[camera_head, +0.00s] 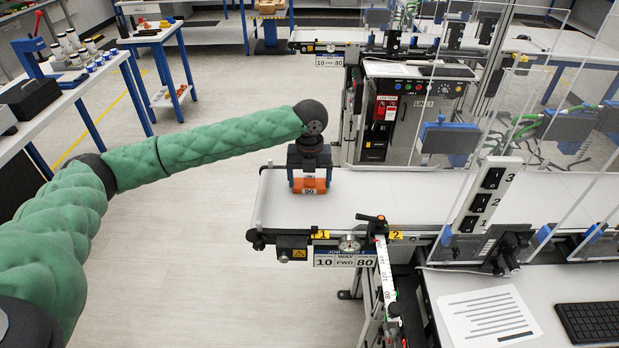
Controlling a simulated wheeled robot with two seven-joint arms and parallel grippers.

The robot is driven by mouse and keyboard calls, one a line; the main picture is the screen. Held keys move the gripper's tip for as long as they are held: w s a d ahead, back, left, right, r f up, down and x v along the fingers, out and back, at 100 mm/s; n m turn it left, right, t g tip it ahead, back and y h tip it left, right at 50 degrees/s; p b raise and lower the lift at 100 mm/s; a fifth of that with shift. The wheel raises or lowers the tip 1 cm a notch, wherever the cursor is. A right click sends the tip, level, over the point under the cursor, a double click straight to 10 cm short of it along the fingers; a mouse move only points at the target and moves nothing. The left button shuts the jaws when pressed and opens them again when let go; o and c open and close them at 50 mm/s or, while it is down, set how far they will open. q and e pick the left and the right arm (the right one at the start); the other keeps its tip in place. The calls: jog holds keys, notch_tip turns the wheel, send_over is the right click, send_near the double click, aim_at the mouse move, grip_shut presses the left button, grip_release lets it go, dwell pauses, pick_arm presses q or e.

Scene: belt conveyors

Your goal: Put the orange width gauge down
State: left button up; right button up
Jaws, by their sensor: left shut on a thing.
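The orange width gauge (309,186) is a small block with a dark number on its front face. It is at the left end of the white belt conveyor (350,205). My left gripper (309,180) comes down from above and is shut on the gauge, with a finger at each side. The gauge is at or just above the belt; I cannot tell whether it touches. My right gripper is not in view.
A black clamp with a ruled arm (380,250) stands at the belt's front edge. A switch panel (487,195) and clear guards stand to the right. A keyboard (590,321) and a printed sheet (488,316) lie on the lower-right table. The belt right of the gauge is clear.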

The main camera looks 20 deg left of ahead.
pick_arm(q)
jog(key=o, duration=1)
jog(key=shift+c, duration=0.2)
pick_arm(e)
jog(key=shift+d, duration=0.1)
pick_arm(q)
jog(key=shift+r, duration=0.25)
jog(key=shift+r+b, duration=0.7)
jog(key=shift+r, duration=0.15)
notch_tip(320, 180, up, 9)
jog(key=b, duration=0.3)
jog(key=shift+f, duration=0.1)
jog(key=shift+r, duration=0.55)
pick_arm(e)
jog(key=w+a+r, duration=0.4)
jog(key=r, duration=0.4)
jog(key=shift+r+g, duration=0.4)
